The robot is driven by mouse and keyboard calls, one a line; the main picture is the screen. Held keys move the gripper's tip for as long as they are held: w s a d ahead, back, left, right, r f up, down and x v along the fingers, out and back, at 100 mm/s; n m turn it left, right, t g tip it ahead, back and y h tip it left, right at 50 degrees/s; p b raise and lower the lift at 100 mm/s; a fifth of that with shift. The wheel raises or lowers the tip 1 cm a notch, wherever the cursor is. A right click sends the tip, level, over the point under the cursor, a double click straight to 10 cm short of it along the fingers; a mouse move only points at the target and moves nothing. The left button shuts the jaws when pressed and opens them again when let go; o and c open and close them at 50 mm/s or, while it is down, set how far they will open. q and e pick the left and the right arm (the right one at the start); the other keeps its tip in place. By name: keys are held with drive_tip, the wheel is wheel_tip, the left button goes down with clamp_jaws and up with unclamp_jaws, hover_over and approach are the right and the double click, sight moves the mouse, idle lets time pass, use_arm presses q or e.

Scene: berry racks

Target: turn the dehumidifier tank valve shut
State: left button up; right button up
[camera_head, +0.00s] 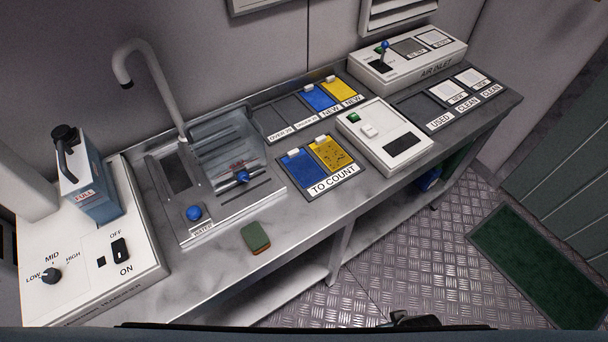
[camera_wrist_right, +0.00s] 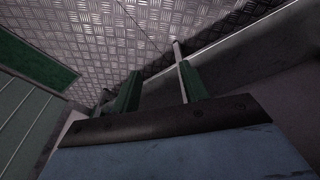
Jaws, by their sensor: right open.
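The white dehumidifier (camera_head: 75,270) stands at the left end of the bench, its label partly cut off. It has a LOW-MID-HIGH knob (camera_head: 51,275) and an OFF/ON switch (camera_head: 120,250). A blue tank (camera_head: 95,195) marked FULL sits on it, with a black handle and dark cap on top. No part is labelled as the valve. A blue lever (camera_head: 242,177) shows at the front of the clear basin (camera_head: 225,140). My right gripper (camera_wrist_right: 157,85) is open and empty above the metal floor, away from the tank. My left gripper is not in view.
A grey tap (camera_head: 150,75) rises behind the basin, with a blue knob (camera_head: 194,213) in front. A green and brown sponge (camera_head: 255,238) lies on the bench (camera_head: 210,280). Blue and yellow cards, a white scale (camera_head: 385,135) and an air inlet box (camera_head: 408,60) stand right.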

drive_tip(key=w+a+r+t+y, duration=0.15)
drive_tip(key=w+r, duration=0.25)
drive_tip(key=r, duration=0.7)
drive_tip(key=w+a+r+t, duration=0.1)
drive_tip(key=w+a+r, duration=0.25)
drive_tip(key=r, duration=0.75)
drive_tip(key=n+t+y+b, duration=0.2)
drive_tip(key=t+y+b, duration=0.15)
drive_tip(key=y, duration=0.55)
approach(245, 178)
drive_tip(key=shift+t, duration=0.4)
drive_tip(key=x, duration=0.6)
drive_tip(key=shift+a+f, duration=0.35)
drive_tip(key=shift+f, duration=0.1)
drive_tip(key=shift+w+a+f, duration=0.15)
drive_tip(key=shift+w+a, duration=0.15)
drive_tip(key=shift+a, duration=0.1)
drive_tip(key=shift+c, duration=0.2)
